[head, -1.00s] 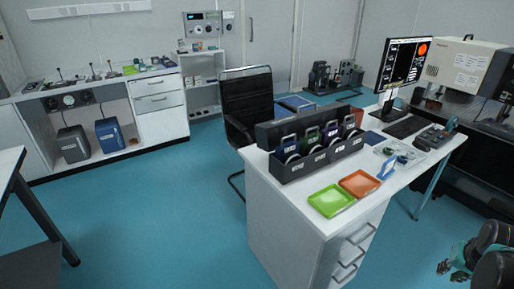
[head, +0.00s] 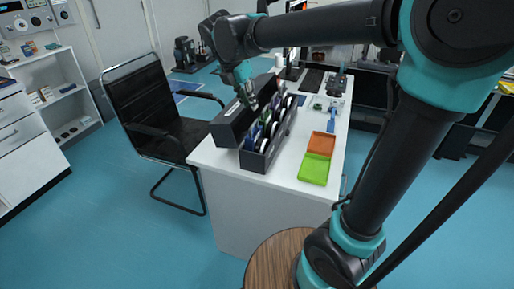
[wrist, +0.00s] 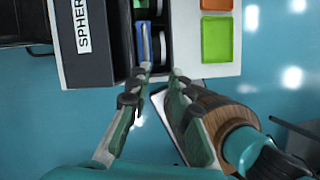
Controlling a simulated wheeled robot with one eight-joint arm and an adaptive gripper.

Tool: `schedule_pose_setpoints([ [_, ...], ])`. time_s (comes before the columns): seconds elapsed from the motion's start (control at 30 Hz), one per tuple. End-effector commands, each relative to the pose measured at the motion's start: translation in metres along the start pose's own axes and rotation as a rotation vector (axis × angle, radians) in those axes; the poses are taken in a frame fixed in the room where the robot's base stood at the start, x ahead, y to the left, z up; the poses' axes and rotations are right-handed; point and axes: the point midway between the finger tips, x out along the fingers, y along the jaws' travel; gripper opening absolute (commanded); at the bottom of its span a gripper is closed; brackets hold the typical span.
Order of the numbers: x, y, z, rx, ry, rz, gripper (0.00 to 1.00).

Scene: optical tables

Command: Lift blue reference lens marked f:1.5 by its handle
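The blue lens handle (wrist: 145,42) shows in the wrist view at the near end of the black lens box, with a pale round lens (wrist: 160,42) to its right. In the head view the blue lens (head: 253,134) stands at the near end of the row in the box (head: 254,162). I cannot read any f:1.5 mark. My gripper (wrist: 161,72) is open and empty in the wrist view. Its fingertips appear just short of the blue handle, with a gap between them. In the head view my gripper (head: 248,95) hangs above the box; its fingertips are hard to make out.
The box's raised lid (wrist: 83,45), lettered "SPHER", stands to the left of the lenses. A green handle (wrist: 140,4) is behind the blue one. A green tray (head: 314,169) and an orange tray (head: 322,144) lie to the right. A black chair (head: 150,110) stands left of the desk.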

Motion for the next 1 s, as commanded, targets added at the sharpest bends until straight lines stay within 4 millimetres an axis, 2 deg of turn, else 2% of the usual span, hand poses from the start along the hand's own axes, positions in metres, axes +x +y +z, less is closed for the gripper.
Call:
schedule_pose_setpoints([
  [0.03,-0.013,0.010,-0.003,-0.089,-0.012,-0.004,0.20],
  [0.1,-0.025,0.018,-0.004,-0.189,-0.025,-0.013,0.20],
  [0.2,-0.034,0.024,-0.005,-0.274,-0.036,-0.021,0.20],
  [0.27,-0.033,0.025,-0.005,-0.295,-0.039,-0.024,0.20],
  [0.37,-0.021,0.025,-0.005,-0.303,-0.040,-0.025,0.20],
  [0.8,0.064,0.024,-0.001,-0.298,-0.038,-0.025,0.20],
  [1.0,0.083,0.024,0.000,-0.300,-0.039,-0.024,0.20],
])
